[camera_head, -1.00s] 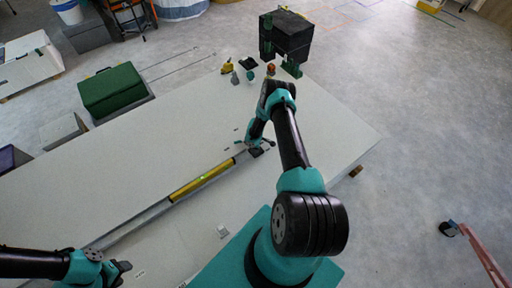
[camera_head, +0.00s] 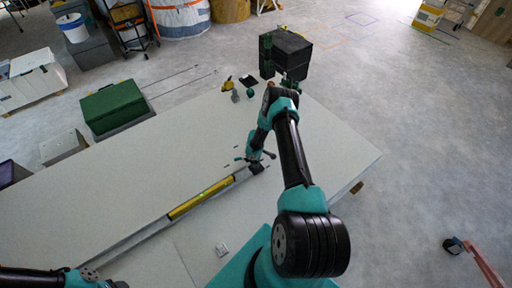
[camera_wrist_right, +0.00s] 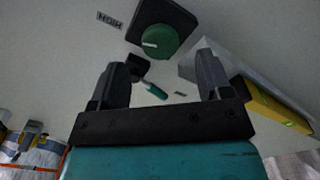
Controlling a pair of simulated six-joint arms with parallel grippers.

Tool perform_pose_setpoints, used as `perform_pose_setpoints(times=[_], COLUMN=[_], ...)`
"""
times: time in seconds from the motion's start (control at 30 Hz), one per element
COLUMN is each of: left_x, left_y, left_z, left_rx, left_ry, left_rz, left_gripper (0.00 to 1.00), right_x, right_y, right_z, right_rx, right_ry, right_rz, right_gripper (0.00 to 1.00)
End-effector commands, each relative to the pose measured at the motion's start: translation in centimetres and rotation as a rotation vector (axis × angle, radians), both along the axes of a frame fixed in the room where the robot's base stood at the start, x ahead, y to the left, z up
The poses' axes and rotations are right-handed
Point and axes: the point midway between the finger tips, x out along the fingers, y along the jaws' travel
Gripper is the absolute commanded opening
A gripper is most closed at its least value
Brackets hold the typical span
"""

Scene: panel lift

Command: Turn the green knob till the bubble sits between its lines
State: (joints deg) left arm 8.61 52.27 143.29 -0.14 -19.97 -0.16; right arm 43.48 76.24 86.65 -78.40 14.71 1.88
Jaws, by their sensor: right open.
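The green knob (camera_wrist_right: 158,40), with a pale mark on its face, sits on a dark square base in the right wrist view. My right gripper (camera_wrist_right: 160,78) is open, its two fingers apart, with the knob beyond the fingertips and no contact visible. In the head view my right gripper (camera_head: 256,167) is at the far end of a long bar, and the knob cannot be made out clearly. The yellow level (camera_head: 190,203) lies along the bar with a small bright green vial; the bubble and its lines are too small to read. My left gripper (camera_head: 112,284) is partly cut off at the bottom edge.
A long grey bar (camera_head: 140,236) runs diagonally over the pale table (camera_head: 90,185). Small items, including a yellow one (camera_head: 228,86), stand near the far edge beside a black box (camera_head: 288,52).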

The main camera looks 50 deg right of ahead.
Motion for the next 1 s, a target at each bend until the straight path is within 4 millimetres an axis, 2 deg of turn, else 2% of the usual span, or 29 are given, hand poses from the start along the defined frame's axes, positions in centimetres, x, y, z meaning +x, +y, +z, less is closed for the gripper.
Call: perform_pose_setpoints(times=[0.63, 0.8, 1.0], left_x=[0.0, 0.0, 0.0], left_y=[0.0, 0.0, 0.0], left_z=[0.0, 0.0, 0.0], left_rx=[0.000, 0.000, 0.000], left_ry=[0.000, 0.000, 0.000], left_rz=[0.000, 0.000, 0.000], left_gripper=[0.49, 0.49, 0.49], right_x=[0.1, 0.0, 0.0], right_y=[0.0, 0.0, 0.0], right_z=[11.0, 12.7, 13.2], right_rx=[-0.001, -0.001, 0.000], right_ry=[-0.002, -0.001, 0.000], right_rz=[0.002, 0.000, 0.001], right_gripper=[0.72, 0.72, 0.72])
